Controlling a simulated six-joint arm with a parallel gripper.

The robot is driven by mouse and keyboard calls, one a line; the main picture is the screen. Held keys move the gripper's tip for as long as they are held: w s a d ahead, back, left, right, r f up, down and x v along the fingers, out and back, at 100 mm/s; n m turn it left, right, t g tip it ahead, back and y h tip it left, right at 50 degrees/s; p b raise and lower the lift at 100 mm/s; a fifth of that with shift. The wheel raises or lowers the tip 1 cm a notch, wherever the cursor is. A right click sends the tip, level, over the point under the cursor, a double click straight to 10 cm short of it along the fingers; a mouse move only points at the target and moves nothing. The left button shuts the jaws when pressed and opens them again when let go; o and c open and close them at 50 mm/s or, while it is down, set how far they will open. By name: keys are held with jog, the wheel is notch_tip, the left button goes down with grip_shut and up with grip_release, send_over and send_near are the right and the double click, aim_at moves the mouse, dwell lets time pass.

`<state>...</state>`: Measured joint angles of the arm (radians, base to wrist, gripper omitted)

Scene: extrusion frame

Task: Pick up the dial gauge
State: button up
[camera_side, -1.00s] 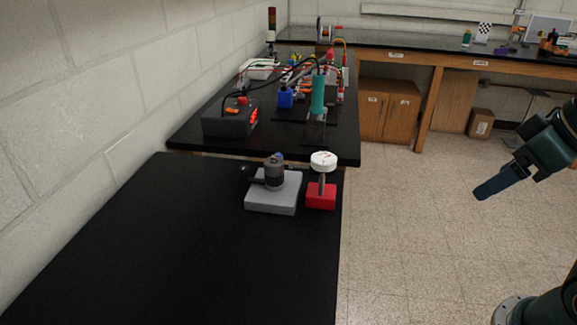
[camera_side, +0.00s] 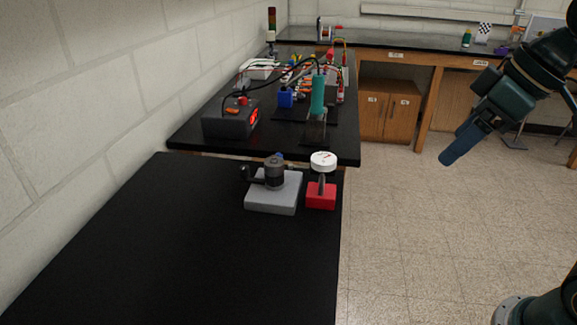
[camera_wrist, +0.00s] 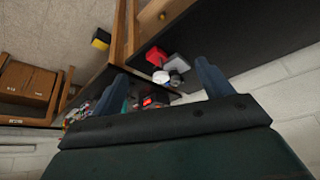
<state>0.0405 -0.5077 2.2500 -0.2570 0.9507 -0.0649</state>
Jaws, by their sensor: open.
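The dial gauge (camera_side: 323,161) has a round white face on a grey stem, upright in a red block (camera_side: 321,196) near the right edge of the near black table. In the wrist view the white dial (camera_wrist: 161,77) shows between my finger lines, beside the red block (camera_wrist: 156,57). My gripper (camera_side: 448,157) is to the right of the table in the side view, over the floor and apart from the gauge. In the wrist view its two blue fingers (camera_wrist: 163,75) are spread wide with nothing held between them.
A grey block (camera_side: 262,203) with a dark cylindrical part (camera_side: 274,174) stands just left of the red block. A grey box with a red display (camera_side: 230,119) and a soldering setup with a teal handle (camera_side: 318,95) are on the table behind. The near table's front is clear.

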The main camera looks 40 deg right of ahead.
jog(key=w+a+r+n+g+y, duration=0.1)
jog(key=w+a+r+n, duration=0.25)
jog(key=w, duration=0.45)
jog(key=n+g+y, duration=0.2)
jog(key=n+g, duration=0.1)
jog(key=n, duration=0.5)
send_over(324, 157)
jog(key=s+d, duration=0.2)
jog(key=s, duration=0.3)
notch_tip(324, 157, down, 3)
jog(key=w+d+f+n+g, duration=0.1)
jog(key=w+d+f+n, duration=0.2)
jog(key=w+f, duration=0.1)
jog(key=shift+w+f, duration=0.35)
jog(key=shift+w, duration=0.15)
jog(key=shift+a+f+n, duration=0.1)
jog(key=shift+n, duration=0.15)
jog(key=shift+x, duration=4.1)
jog(key=shift+f, duration=0.1)
